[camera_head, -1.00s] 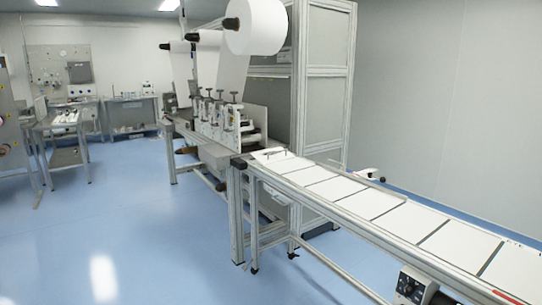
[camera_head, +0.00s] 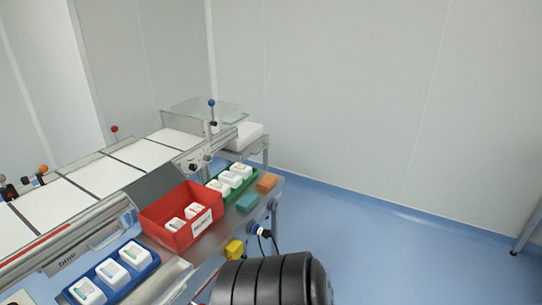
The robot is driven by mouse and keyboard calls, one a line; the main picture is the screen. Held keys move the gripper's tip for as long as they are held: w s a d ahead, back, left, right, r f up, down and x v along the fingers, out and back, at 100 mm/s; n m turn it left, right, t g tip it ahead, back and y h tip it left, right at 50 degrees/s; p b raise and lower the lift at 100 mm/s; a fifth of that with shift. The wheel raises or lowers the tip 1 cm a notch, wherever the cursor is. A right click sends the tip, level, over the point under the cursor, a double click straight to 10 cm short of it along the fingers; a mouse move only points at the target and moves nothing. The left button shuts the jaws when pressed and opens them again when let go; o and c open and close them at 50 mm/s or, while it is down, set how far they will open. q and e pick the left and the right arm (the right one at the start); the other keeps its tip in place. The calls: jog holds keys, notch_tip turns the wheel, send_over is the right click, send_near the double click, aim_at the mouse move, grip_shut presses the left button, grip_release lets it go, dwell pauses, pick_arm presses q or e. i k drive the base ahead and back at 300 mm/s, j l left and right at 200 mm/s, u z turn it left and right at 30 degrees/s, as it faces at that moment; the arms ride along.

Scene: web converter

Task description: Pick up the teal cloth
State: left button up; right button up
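A small teal folded piece, which looks like the teal cloth (camera_head: 248,202), lies on the grey metal ledge beside the conveyor. It is right of the red bin and just in front of an orange piece (camera_head: 267,182). Its top and front side show, and nothing covers it. Neither of my grippers is in view, so I cannot see their state.
A red bin (camera_head: 168,233) with white packs stands left of the cloth. A green tray (camera_head: 212,197) of white packs is behind it, a blue tray (camera_head: 101,293) at lower left. A yellow piece (camera_head: 234,249) sits nearer. Blue floor (camera_head: 400,250) is clear on the right.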

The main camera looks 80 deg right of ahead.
aim_at(246, 202)
jog(key=l+z, duration=0.1)
jog(key=z, duration=2.4)
